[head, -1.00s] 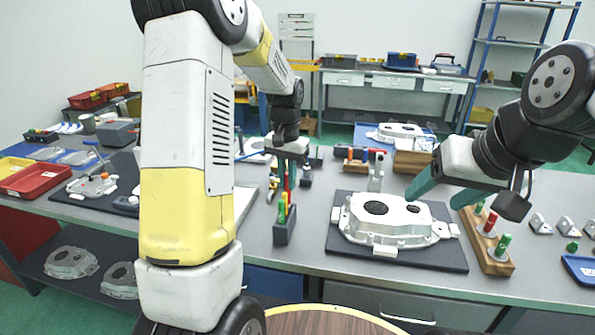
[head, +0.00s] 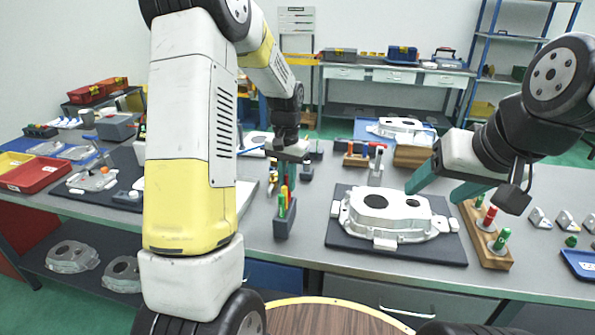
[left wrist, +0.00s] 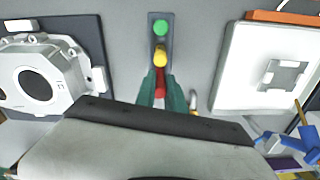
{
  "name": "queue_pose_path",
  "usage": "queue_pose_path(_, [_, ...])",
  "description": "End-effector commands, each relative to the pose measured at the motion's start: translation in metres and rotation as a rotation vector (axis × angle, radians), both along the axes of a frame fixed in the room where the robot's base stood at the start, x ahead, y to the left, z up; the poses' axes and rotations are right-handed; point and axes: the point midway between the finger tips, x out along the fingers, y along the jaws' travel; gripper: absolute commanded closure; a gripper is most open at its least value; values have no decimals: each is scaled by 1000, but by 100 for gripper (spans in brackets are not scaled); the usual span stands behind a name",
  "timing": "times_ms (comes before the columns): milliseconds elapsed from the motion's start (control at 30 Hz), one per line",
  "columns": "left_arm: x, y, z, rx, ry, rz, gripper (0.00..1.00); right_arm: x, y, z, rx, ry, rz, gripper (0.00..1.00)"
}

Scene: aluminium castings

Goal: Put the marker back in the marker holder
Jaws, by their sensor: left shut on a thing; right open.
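The marker holder (head: 284,224) is a narrow dark grey block on the bench, left of the large casting. A green marker (left wrist: 160,27) and a yellow marker (left wrist: 160,52) stand in it, seen from above in the left wrist view. My left gripper (head: 286,181) is shut on the red marker (left wrist: 160,88), right above the holder's end behind the yellow one. The red marker looks upright and in line with the others. Its lower end is hidden, so I cannot tell how deep it sits. My right gripper (head: 432,195) is open and empty above the casting's right side.
The large casting (head: 385,213) lies on a dark mat (head: 440,252) right of the holder. A wooden block (head: 486,240) with red and green plugs stands further right. A white tray (left wrist: 228,75) lies on the holder's other side. Bare bench surrounds the holder.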

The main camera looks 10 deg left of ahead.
Motion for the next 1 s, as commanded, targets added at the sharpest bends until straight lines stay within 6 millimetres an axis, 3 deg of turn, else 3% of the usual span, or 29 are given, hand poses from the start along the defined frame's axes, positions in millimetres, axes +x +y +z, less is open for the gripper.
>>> queue_pose_path(567, [0,0,-15,0,0,0,100,0,0,0,0,0,0,36])
queue_pose_path(600, [0,0,-15,0,-1,0,84,0,0,0,0,0,0,36])
queue_pose_path(733, [0,0,-15,0,-1,0,61,0,0,0,0,0,0,36])
queue_pose_path(1000, [0,0,-14,0,-1,0,61,0,0,0,0,0,0,36])
